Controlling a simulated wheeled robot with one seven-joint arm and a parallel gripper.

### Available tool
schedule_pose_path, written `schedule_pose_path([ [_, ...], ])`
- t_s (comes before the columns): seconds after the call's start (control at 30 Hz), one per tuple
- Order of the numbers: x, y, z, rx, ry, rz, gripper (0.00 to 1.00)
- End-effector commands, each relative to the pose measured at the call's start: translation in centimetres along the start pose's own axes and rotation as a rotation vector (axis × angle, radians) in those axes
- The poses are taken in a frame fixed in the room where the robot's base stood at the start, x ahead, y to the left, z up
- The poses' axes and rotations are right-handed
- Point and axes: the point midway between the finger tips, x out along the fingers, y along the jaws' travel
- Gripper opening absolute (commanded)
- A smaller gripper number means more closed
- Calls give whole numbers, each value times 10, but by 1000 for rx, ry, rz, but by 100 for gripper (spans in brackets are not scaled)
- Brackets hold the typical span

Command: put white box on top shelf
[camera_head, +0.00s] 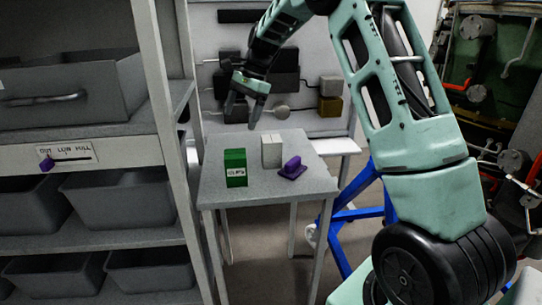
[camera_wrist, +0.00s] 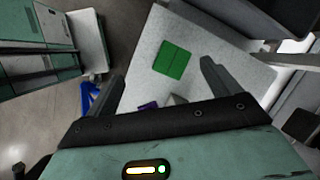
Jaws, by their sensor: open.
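The white box (camera_head: 271,150) stands upright on a small grey table (camera_head: 218,190), between a green box and a purple object. My gripper (camera_head: 243,108) is open and empty, above the table's back left part, higher than the white box and left of it. In the wrist view, a pale shape that may be the white box (camera_wrist: 179,99) shows just past the gripper body, mostly hidden. The shelf unit (camera_head: 158,100) stands at the left. Its highest shelf in view (camera_head: 181,95) carries a large grey bin; anything above is out of frame.
The green box (camera_head: 235,168) stands left of the white box; it also shows in the wrist view (camera_wrist: 173,60). The purple object (camera_head: 292,169) lies to the right. Lower shelves hold grey bins (camera_head: 115,195). A blue frame (camera_head: 355,220) stands right of the table.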

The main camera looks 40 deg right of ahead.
Motion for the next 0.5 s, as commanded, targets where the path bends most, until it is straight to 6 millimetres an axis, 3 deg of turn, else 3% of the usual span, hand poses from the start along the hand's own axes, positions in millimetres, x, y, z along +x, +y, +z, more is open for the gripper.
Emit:
schedule_pose_path([
  [0.03, -9, -5, -49, 141, 3, -27, 89],
  [0.1, -24, -7, -100, 305, 3, -56, 89],
  [0.2, -39, -2, -153, 479, 2, -85, 89],
  [0.33, -50, 5, -189, 602, 1, -104, 89],
  [0.5, -41, 5, -198, 637, -1, -107, 89],
])
